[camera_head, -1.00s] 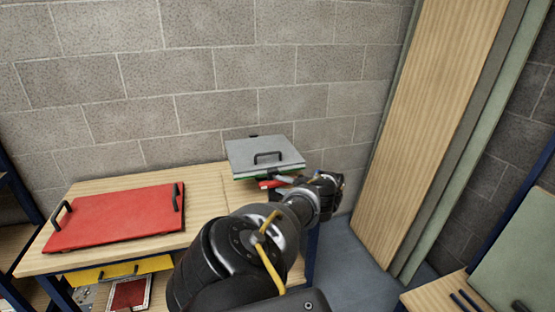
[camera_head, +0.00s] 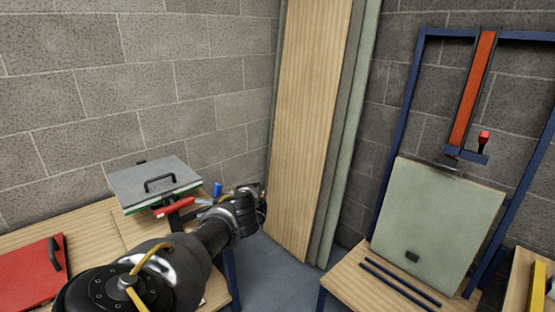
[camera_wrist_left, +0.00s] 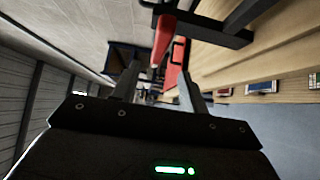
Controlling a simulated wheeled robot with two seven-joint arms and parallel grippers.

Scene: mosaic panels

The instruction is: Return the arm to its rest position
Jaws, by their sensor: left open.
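My left arm comes in from the lower left of the head view, with its wrist bent near the right end of the wooden table. My left gripper (camera_head: 198,210) is partly hidden by the wrist there. In the left wrist view its two fingers (camera_wrist_left: 160,74) stand apart with nothing held between them. A red-handled clamp-like tool (camera_head: 175,208) is beside it, below the grey panel; its red part (camera_wrist_left: 165,40) shows ahead of the fingers in the wrist view. I see no contact, but cannot be sure in the head view. My right gripper is not in view.
A grey panel with a black handle (camera_head: 155,180) lies over a green-edged layer on the table. A red panel (camera_head: 30,275) lies at left. Tall boards (camera_head: 310,120) lean in the corner. A pale green panel (camera_head: 440,220) stands on a second table at right.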

